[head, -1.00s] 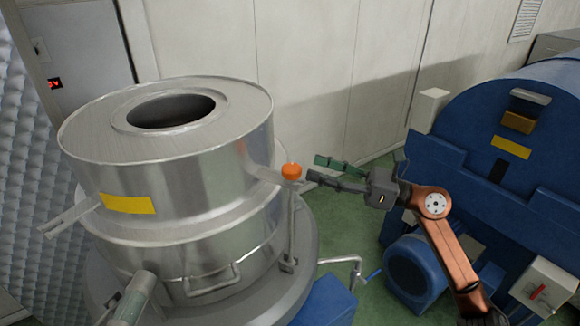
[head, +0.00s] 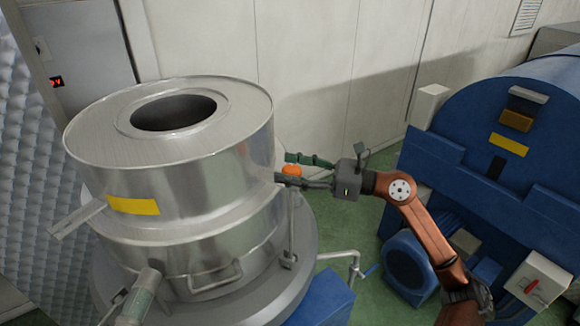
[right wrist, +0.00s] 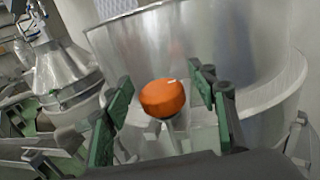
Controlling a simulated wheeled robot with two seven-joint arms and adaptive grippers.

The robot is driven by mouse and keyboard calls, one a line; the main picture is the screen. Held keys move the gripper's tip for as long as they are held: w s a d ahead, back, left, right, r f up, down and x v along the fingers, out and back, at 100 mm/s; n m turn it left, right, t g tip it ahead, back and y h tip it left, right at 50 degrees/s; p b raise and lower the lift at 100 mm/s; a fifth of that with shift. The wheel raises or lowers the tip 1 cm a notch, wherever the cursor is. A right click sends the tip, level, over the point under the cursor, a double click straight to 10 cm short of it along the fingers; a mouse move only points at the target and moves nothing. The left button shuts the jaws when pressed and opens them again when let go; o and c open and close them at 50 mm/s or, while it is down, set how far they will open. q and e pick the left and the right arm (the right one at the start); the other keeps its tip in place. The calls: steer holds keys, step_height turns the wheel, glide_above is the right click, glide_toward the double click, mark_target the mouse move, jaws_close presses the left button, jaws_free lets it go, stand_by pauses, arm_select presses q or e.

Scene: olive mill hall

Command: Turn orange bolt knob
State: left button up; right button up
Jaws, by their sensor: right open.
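The orange bolt knob (head: 291,170) tops an upright metal bolt at the right side of the steel vessel (head: 190,175). My right gripper (head: 284,168) is open, with its fingers on either side of the knob in the head view. The near finger hides the knob's lower part there. In the right wrist view, the knob (right wrist: 162,97) sits between the two green-padded fingers, with visible gaps on both sides. A small white mark shows on its top.
A large blue machine (head: 480,150) stands at the right, with a blue motor (head: 410,270) low beside it. A bent crank handle (head: 345,258) stands below my right arm. A pale wall (head: 330,80) is behind. Green floor shows between the machines.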

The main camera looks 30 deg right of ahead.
steer(key=shift+c, duration=0.4)
steer(key=c, duration=1.1)
steer(key=n+g+y+b, duration=0.2)
steer(key=g+b, duration=0.1)
steer(key=b, duration=0.1)
steer(key=shift+f+n+y, duration=0.1)
steer(key=shift+n+y, duration=0.2)
steer(key=shift+y, duration=0.1)
steer(key=n+g+y+b, duration=0.1)
steer(key=n+g, duration=0.1)
steer(key=shift+g, duration=0.4)
steer(key=shift+s+a+n+g+y+b, duration=0.1)
steer(key=shift+n+g+y+b, duration=0.35)
steer(key=shift+n+g+y, duration=0.55)
steer(key=shift+g+h, duration=0.3)
steer(key=shift+g, duration=0.1)
steer(key=o, duration=1.2)
